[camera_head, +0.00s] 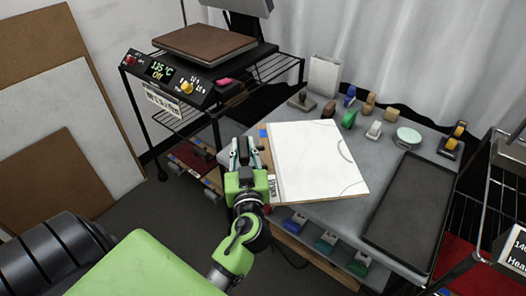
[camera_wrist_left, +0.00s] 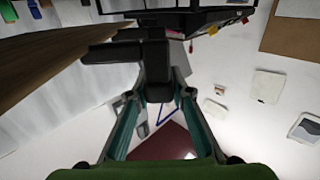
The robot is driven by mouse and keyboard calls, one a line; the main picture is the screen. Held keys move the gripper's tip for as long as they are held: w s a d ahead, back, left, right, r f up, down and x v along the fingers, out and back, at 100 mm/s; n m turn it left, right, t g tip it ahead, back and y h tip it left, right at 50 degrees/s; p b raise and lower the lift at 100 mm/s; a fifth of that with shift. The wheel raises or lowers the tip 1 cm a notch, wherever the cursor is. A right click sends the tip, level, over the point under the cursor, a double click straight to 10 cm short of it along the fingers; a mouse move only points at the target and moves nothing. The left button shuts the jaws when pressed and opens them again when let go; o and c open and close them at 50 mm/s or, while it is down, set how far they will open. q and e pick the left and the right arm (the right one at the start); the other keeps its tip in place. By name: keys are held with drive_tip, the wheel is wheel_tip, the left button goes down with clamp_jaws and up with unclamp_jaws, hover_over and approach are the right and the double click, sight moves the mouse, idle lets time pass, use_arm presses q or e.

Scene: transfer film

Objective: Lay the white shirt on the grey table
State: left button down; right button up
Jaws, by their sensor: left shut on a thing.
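The white shirt (camera_head: 312,158) shows as a flat white panel with thin curved lines near its right edge. It lies over the grey table (camera_head: 395,200); whether it touches the top I cannot tell. A brown strip with tags (camera_head: 266,165) runs along its left edge. My left gripper (camera_head: 243,150) is beside that strip, left of the shirt. In the left wrist view its fingers (camera_wrist_left: 156,90) close around a dark block (camera_wrist_left: 155,72), whose link to the shirt is unclear. My right gripper is not in view.
A heat press (camera_head: 205,42) stands on a wire cart at the back left. Several stamps and tape rolls (camera_head: 372,110) line the table's back. A dark tray (camera_head: 412,208) fills its right side. A wire rack (camera_head: 500,200) stands at right.

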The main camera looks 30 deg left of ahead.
use_arm(q)
drive_tip(key=w, duration=0.1)
drive_tip(key=w+a+f, duration=0.1)
drive_tip(key=w, duration=0.2)
drive_tip(key=shift+w+a+f+p, duration=0.2)
drive_tip(key=shift+a+f+p, duration=0.05)
drive_tip(key=shift+f+p, duration=0.05)
drive_tip(key=w+f, duration=0.1)
drive_tip(key=f, duration=0.1)
drive_tip(key=w+a+f, duration=0.1)
drive_tip(key=w+f, duration=0.2)
drive_tip(key=f, duration=0.1)
drive_tip(key=shift+w+a, duration=0.25)
drive_tip(key=shift+w+f, duration=0.15)
drive_tip(key=shift+f, duration=1.55)
drive_tip(key=c, duration=1.8)
unclamp_jaws()
